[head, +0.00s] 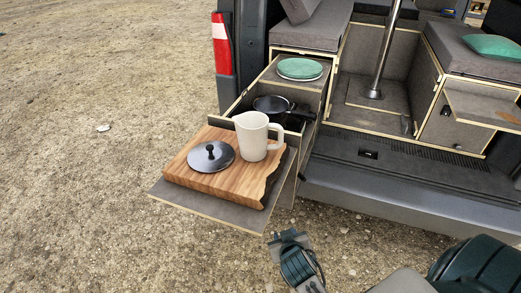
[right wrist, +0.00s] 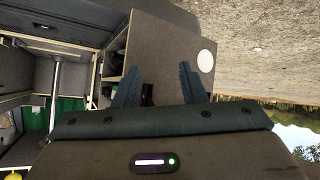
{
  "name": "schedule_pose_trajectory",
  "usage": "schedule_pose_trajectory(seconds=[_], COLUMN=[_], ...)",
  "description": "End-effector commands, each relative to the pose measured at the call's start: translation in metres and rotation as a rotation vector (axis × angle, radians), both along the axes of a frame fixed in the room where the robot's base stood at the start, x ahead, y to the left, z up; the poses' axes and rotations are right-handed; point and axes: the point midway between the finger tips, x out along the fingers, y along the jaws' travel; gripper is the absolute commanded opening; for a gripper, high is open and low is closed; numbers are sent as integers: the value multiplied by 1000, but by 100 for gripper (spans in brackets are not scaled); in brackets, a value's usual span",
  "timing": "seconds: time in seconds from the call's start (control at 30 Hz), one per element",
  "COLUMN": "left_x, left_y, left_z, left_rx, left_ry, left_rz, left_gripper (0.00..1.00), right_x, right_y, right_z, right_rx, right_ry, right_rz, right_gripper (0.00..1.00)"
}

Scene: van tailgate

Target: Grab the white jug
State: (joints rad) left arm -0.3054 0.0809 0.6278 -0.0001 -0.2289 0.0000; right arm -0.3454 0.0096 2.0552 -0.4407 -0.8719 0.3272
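The white jug (head: 252,137) stands upright on a wooden board (head: 217,178), its handle to the right. The board lies on the pulled-out drawer's front shelf (head: 190,205) behind the van. My right gripper (right wrist: 158,76) is open in the right wrist view, with nothing between its two dark fingers. In the head view, parts of my arm show at the bottom, apart from and below the jug. I cannot clearly make out the fingertips there. I cannot identify the jug in the right wrist view. My left gripper is not in view.
A black lid (head: 211,157) lies on the board left of the jug. A dark pan (head: 272,105) sits in the drawer behind it. A green plate (head: 300,68) rests farther back. The van's bumper (head: 390,200) is to the right. Open gravel lies left and in front.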

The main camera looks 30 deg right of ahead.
Motion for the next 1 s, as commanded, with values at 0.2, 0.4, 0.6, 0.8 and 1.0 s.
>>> schedule_pose_trajectory(seconds=[0.2,0.4,0.6,0.8,1.0], left_x=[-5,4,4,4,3], left_y=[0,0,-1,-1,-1], left_z=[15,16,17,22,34], left_rx=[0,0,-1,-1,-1], left_ry=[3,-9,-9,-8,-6], left_rz=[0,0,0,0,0], left_gripper=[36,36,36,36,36], right_x=[-8,11,36,54,82], right_y=[-11,-16,-14,-15,-30], right_z=[114,174,224,247,250], right_rx=[-8,-35,-74,-93,-95], right_ry=[-150,-352,-571,-663,-665], right_rz=[-88,-144,-154,-143,-143], right_gripper=[37,37,37,37,37])
